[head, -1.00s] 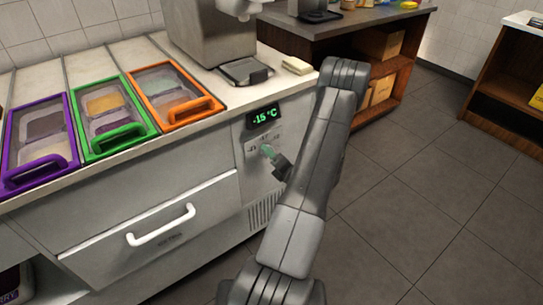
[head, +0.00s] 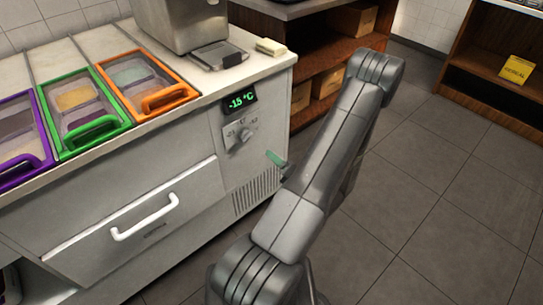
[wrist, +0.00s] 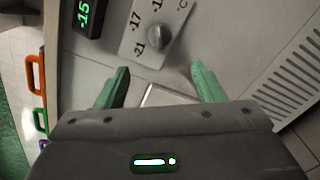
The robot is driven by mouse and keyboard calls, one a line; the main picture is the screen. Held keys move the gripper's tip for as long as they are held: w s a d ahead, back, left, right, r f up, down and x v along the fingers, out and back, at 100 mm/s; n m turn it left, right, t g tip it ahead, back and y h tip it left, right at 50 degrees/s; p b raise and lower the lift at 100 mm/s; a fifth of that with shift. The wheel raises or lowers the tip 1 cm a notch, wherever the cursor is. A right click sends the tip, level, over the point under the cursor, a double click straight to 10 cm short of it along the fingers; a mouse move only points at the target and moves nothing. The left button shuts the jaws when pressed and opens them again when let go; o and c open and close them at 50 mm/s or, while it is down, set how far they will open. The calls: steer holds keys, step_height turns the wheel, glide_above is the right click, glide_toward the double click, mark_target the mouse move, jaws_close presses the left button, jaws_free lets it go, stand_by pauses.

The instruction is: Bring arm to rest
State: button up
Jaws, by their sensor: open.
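My gripper (wrist: 160,88) is open in the wrist view, with its two green fingers apart and nothing between them. It faces the front panel of the white freezer counter (wrist: 225,45). The control knob (wrist: 158,38) is just beyond the fingertips and apart from them. In the head view, a green fingertip of my gripper (head: 276,159) shows left of my grey arm, below the knob (head: 245,135) and the green display (head: 241,100) that reads -15 °C. The rest of the gripper is hidden behind my arm.
Topping bins with purple (head: 22,172), green (head: 98,138) and orange (head: 165,102) frames sit in the counter top. A drawer handle (head: 145,216) sticks out at the front. Wooden shelves (head: 330,70) stand behind. The tiled floor (head: 440,200) at right is clear.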

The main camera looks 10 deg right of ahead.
mark_target(249, 138)
stand_by(0.4)
steer(key=x, duration=1.3)
steer(key=shift+w+a+b, duration=0.25)
steer(key=shift+w+b, duration=0.05)
steer(key=shift+s, duration=0.1)
